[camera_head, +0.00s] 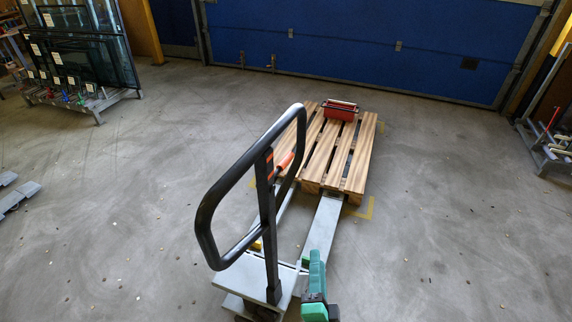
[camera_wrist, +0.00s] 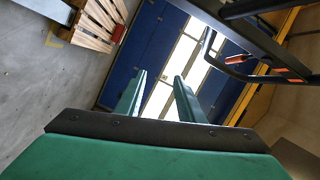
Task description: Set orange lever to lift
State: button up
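The orange lever (camera_head: 286,160) shows in the head view beside the upper post of the pallet truck's black loop handle (camera_head: 208,205). In the wrist view, an orange part that looks like the lever (camera_wrist: 288,74) is at the right, by dark handle bars. My green gripper (camera_head: 316,285) is low in the head view, just right of the truck's base and well below the lever. In the wrist view my gripper's two green fingers (camera_wrist: 161,82) stand apart with nothing between them. Its finger opening is not clear in the head view.
The truck's grey forks (camera_head: 323,222) run under a wooden pallet (camera_head: 312,165) carrying a red box (camera_head: 340,112). A rack of glass panes (camera_head: 85,60) stands at the back left. A metal frame (camera_head: 548,145) is at the right. Floor on both sides is mostly clear.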

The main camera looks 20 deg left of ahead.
jog(key=w+a+r+m+y, duration=0.1)
jog(key=w+a+r+y, duration=0.4)
jog(key=r, duration=0.4)
jog(key=y, duration=0.2)
send_near(287, 160)
jog(key=shift+g, duration=0.5)
jog(key=x, duration=1.1)
jog(key=shift+w+d+f, duration=0.15)
jog(key=shift+w+d, duration=0.05)
grip_shut()
